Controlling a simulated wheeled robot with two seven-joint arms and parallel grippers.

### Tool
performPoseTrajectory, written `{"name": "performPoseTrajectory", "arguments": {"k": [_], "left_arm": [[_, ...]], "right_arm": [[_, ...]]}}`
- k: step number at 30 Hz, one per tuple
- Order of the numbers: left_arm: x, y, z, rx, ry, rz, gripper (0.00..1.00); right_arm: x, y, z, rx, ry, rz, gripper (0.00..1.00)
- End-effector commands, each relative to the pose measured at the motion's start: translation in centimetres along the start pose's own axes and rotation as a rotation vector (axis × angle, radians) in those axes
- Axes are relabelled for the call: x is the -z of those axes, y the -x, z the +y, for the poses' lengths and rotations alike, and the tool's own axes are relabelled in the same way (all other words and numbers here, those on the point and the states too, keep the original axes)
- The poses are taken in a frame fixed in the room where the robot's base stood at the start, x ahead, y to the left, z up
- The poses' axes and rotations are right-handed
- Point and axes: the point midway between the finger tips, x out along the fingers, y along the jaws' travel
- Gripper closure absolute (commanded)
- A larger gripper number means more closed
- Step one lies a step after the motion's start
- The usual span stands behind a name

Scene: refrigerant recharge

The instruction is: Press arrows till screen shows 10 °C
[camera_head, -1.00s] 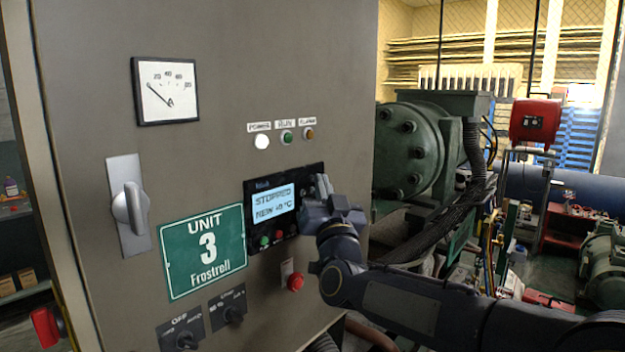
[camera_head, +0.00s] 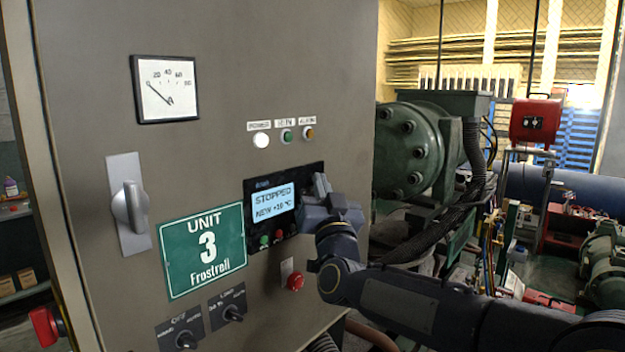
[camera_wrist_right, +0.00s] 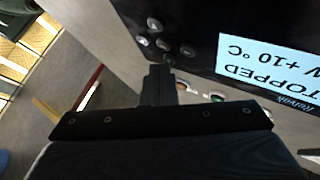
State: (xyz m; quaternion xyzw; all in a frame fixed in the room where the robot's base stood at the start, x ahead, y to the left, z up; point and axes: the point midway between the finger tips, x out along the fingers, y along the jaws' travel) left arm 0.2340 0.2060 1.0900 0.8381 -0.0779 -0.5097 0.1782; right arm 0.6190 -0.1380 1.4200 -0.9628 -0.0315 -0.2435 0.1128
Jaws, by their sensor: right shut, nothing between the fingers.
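The controller (camera_head: 254,184) is a black panel on the grey cabinet. Its lit screen (camera_head: 273,203) reads "STOPPED" and "NEW +10 °C". The screen (camera_wrist_right: 268,75) appears upside down in the right wrist view, where "+10 °C" is clear. Several round arrow-area buttons (camera_wrist_right: 155,43) show beside the screen in that view; their markings are too small to read. My right gripper (camera_head: 320,186) is shut and empty, its tips at the right side of the controller. In the right wrist view its tips (camera_wrist_right: 160,72) are close to the buttons; I cannot tell whether they touch. My left gripper is out of view.
Green and red buttons (camera_head: 278,235) sit below the screen, and a red stop button (camera_head: 295,281) is lower. A green "UNIT 3" sign (camera_head: 202,250), rotary knobs (camera_head: 187,340) and a lever switch (camera_head: 129,207) are to the left. Green machinery (camera_head: 411,150) stands right of the cabinet.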

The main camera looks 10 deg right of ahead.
Motion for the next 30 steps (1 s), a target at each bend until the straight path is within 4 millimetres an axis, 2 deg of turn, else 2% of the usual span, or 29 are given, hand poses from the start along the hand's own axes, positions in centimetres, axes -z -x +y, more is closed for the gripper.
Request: {"name": "performPoseTrajectory", "arguments": {"k": [6,17,30], "left_arm": [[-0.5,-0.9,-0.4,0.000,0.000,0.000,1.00],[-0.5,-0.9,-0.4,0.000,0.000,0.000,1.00],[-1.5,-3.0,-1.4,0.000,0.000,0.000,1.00]], "right_arm": [[0.4,0.9,0.6,0.000,0.000,0.001,1.00],[0.6,1.0,0.7,0.000,0.000,0.001,1.00],[2.6,3.9,2.9,-0.001,0.000,0.003,1.00]]}}
